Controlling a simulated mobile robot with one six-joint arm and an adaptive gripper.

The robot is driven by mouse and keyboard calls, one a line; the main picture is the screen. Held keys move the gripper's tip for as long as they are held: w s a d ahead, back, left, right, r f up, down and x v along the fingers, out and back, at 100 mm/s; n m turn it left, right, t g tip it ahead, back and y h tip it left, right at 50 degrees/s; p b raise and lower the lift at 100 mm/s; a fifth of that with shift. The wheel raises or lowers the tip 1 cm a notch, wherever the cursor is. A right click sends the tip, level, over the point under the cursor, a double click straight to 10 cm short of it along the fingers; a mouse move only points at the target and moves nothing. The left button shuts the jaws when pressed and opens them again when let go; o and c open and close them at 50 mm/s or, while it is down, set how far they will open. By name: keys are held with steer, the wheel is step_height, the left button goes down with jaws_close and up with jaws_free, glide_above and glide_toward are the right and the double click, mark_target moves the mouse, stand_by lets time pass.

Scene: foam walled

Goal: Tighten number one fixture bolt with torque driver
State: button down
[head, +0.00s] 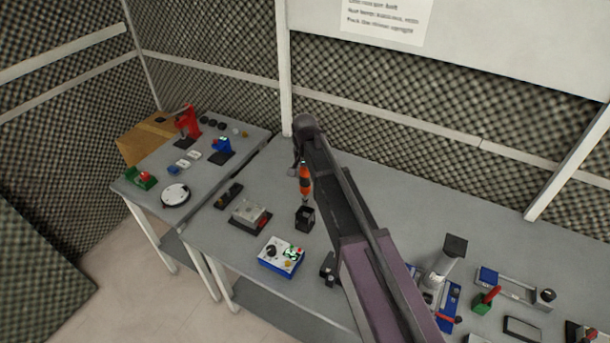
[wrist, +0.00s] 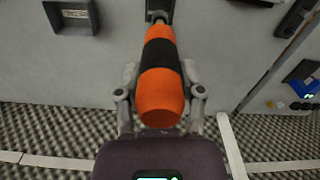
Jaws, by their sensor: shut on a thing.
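The torque driver (head: 306,178), orange with a black band, stands upright in my gripper, which is partly hidden in the head view. In the wrist view the driver (wrist: 160,95) points away from me, with my gripper's (wrist: 160,98) two fingers shut on either side of its handle. Its lower end is over a small black block-like stand (head: 305,219). I cannot tell whether the tip is inside the stand or just above it. A grey metal block on a dark base (head: 250,214), perhaps the bolt fixture, sits left of the stand. Its bolt numbers are too small to read.
A blue and white control box (head: 281,257) is at the table's front edge. Several tools and trays (head: 487,300) are at right. A foam wall (head: 430,150) bounds the back.

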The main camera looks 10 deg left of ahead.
steer(key=shift+r+p, duration=3.1)
steer(key=shift+r, duration=0.15)
steer(key=shift+f, duration=0.1)
